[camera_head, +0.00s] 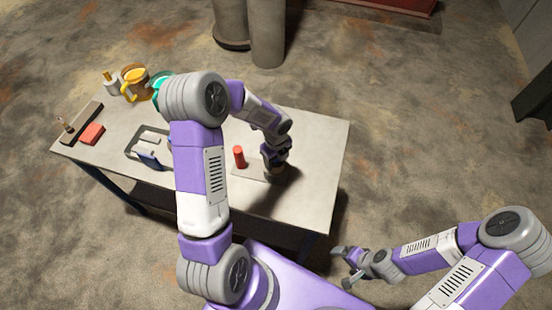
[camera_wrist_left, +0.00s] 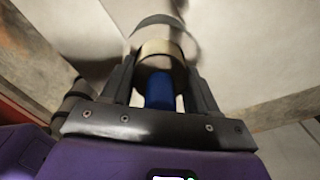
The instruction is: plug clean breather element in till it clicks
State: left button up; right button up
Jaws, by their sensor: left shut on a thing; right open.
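My left gripper (camera_head: 275,163) is low over the right part of the workbench, beside a red cylinder (camera_head: 239,156) that stands upright. In the left wrist view its fingers are shut on a cylindrical part (camera_wrist_left: 162,52) with a tan band and a blue section (camera_wrist_left: 160,92) between the fingers. I cannot tell for certain that this part is the clean breather element. A round grey form lies just past its far end; I cannot tell whether they touch. In the head view the held part is mostly hidden by the gripper. My right gripper (camera_head: 345,263) is open and empty, off the bench's front edge.
The workbench (camera_head: 315,135) is bare at its right end. To the left are a tray (camera_head: 134,152) with small items, a red block (camera_head: 92,134) and a dark strip (camera_head: 80,125). A yellow jug (camera_head: 134,82) and a teal item (camera_head: 160,84) stand at the back. Pillars (camera_head: 267,35) rise behind.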

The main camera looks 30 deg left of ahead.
pick_arm(q)
jog(key=shift+f+b, duration=0.45)
jog(key=shift+f, duration=0.25)
